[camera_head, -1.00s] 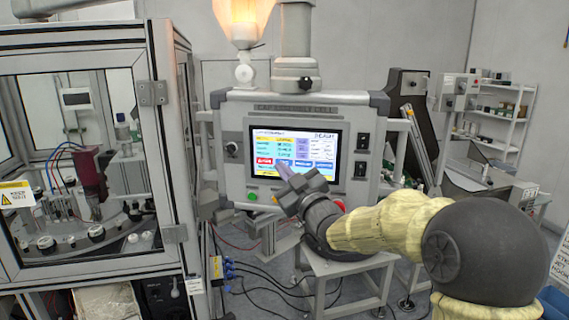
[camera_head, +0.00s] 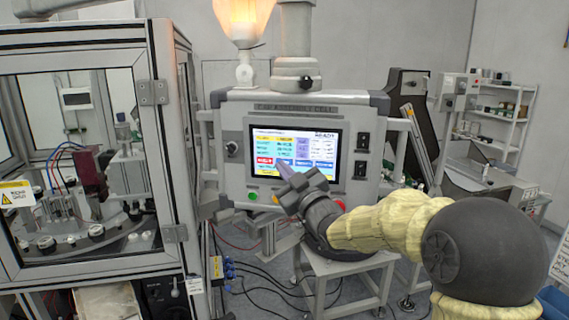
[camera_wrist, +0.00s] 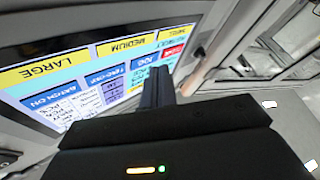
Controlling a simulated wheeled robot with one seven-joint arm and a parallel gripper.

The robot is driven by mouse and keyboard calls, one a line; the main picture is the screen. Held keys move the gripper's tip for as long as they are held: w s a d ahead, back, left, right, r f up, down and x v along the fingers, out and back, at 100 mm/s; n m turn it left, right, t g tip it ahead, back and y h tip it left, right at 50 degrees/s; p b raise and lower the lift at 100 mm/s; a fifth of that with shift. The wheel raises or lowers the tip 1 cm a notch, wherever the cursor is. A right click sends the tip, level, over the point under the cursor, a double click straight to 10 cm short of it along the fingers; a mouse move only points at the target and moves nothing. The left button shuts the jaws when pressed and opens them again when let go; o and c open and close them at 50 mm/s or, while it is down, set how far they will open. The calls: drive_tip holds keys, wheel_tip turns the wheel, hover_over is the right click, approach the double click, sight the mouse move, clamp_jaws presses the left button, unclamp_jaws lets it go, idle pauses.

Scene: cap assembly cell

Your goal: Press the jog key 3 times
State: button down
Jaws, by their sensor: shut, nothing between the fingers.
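The control panel (camera_head: 225,182) faces me with a lit touchscreen (camera_head: 262,141). The screen has a red key and several blue keys in its lower rows. In the wrist view the screen looks upside down and slanted, and the blue jog key (camera_wrist: 145,60) is beside my fingertips. My gripper (camera_head: 281,168) is shut and empty, with its narrow tip in front of the lower middle of the screen. In the wrist view my gripper (camera_wrist: 158,72) reaches the edge of the jog key's area. I cannot tell if the tip touches the glass.
A green button (camera_head: 252,196) and a red button (camera_head: 339,205) sit below the screen. Dark switches (camera_head: 363,141) are at its right. A glazed machine cell (camera_head: 160,150) stands at the left. A stool (camera_head: 345,268) is below the panel, with cables on the floor.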

drive_tip(key=shift+w, duration=0.35)
drive_tip(key=shift+w+d, duration=0.1)
drive_tip(key=shift+w, duration=0.1)
idle(0.6)
drive_tip(key=shift+s+b, duration=0.1)
drive_tip(key=shift+b, duration=0.3)
drive_tip(key=shift+s+f+b, duration=0.1)
drive_tip(key=shift+s+b, duration=0.2)
drive_tip(key=shift+b, duration=0.15)
drive_tip(key=shift+s, duration=0.3)
drive_tip(key=shift+w, duration=0.1)
